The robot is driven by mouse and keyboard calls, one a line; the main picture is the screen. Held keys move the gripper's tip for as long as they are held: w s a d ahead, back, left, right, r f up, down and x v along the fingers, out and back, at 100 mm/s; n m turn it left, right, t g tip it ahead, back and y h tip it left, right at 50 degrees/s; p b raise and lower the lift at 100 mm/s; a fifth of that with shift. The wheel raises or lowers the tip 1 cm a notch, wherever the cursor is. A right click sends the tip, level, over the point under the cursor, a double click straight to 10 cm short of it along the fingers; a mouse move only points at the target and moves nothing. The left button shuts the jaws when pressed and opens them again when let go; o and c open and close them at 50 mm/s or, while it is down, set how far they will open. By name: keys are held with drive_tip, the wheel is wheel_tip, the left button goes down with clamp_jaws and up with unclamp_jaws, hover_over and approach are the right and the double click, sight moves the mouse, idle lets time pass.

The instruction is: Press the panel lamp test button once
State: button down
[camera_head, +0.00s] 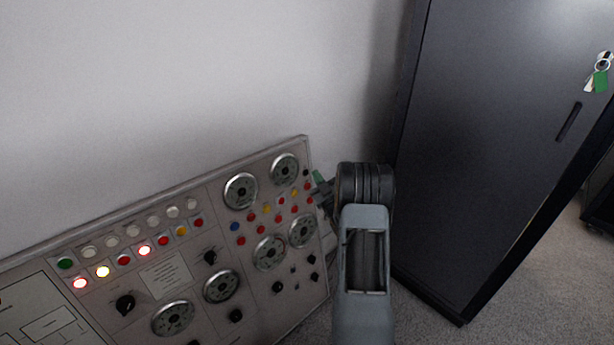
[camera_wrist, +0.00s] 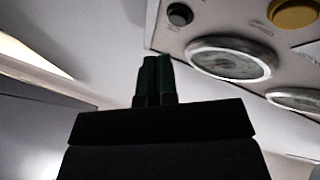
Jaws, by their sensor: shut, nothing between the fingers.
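The control panel (camera_head: 215,192) stands at the lower left of the head view, with rows of coloured buttons and lamps, dials and black knobs. Its labels are too small to read, so I cannot tell which button is the lamp test. My gripper (camera_head: 319,178) is at the panel's upper right edge, partly hidden behind my arm. In the wrist view my gripper (camera_wrist: 153,80) is shut and empty, its dark green fingers together. A small black button (camera_wrist: 180,14) and a large yellow button (camera_wrist: 293,12) show above and to the right of the fingertips, apart from them.
A round dial (camera_wrist: 231,60) lies right of the fingers in the wrist view. A tall dark cabinet (camera_head: 480,130) with keys (camera_head: 598,75) stands right of my arm. A plain wall (camera_head: 190,80) is behind the panel. Several panel lamps are lit, including a red one (camera_head: 145,250).

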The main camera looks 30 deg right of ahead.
drive_tip(key=shift+w+a+f, duration=0.15)
drive_tip(key=shift+w, duration=0.55)
drive_tip(key=shift+w+f+b, duration=0.15)
drive_tip(key=shift+w+b, duration=0.1)
drive_tip(key=shift+b, duration=0.45)
idle(1.2)
drive_tip(key=shift+w+a+b, duration=0.15)
drive_tip(key=shift+w+b, duration=0.35)
drive_tip(key=shift+b, duration=0.05)
idle(0.8)
drive_tip(key=shift+s, duration=0.75)
drive_tip(key=shift+s+d+r+b, duration=0.15)
drive_tip(key=shift+s+d+r, duration=0.05)
drive_tip(key=shift+s, duration=0.6)
drive_tip(key=shift+s+d+r+b, duration=0.15)
drive_tip(key=shift+s+d+r, duration=0.1)
drive_tip(key=shift+s, duration=0.6)
drive_tip(key=shift+s+d+r+b, duration=0.15)
drive_tip(key=shift+s+r, duration=0.05)
drive_tip(key=shift+s, duration=0.6)
